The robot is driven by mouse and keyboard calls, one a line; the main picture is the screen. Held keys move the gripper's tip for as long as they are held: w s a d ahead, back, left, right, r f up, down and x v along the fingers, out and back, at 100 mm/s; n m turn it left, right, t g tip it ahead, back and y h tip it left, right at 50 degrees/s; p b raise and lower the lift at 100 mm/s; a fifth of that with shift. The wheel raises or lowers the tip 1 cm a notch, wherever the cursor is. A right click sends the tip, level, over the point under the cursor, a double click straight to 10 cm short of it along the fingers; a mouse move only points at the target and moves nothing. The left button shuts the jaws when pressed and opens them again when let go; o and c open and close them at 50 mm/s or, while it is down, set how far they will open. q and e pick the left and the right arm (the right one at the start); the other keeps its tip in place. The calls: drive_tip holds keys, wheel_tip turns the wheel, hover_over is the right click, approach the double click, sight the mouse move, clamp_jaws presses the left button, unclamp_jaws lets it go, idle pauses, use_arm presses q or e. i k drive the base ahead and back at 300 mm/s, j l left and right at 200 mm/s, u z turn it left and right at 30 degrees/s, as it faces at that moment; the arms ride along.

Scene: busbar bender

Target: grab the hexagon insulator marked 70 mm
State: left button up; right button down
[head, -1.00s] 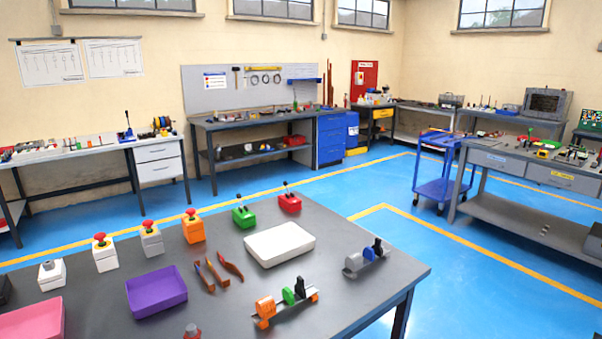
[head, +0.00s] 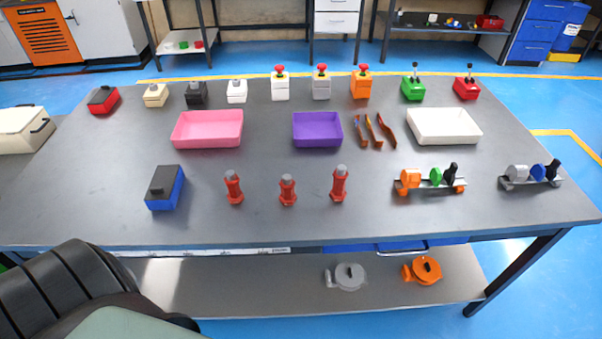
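Three red insulators with grey tops stand upright in a row on the front part of the grey workbench (head: 420,222): the left insulator (head: 234,187), the middle insulator (head: 287,190) and the right insulator (head: 339,184). The right one looks tallest and the middle one shortest. Any size marking on them is too small to read, so I cannot tell which is marked 70 mm. A label strip (head: 215,252) runs along the front edge of the bench; its writing is not legible. Neither of my grippers is in view.
A blue box with a dark top (head: 165,188) stands left of the insulators. An orange, green and black rail assembly (head: 430,180) stands to their right. Pink (head: 208,130), purple (head: 317,130) and white (head: 444,127) trays lie behind. The bench surface around the insulators is clear.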

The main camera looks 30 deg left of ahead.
sight(287, 197)
drive_tip(key=k+u, duration=0.1)
drive_tip(key=u, duration=0.25)
drive_tip(key=k+j+u, duration=0.1)
drive_tip(key=u, duration=0.3)
drive_tip(key=k+j+u, duration=0.1)
drive_tip(key=u, duration=0.25)
drive_tip(key=j, duration=0.1)
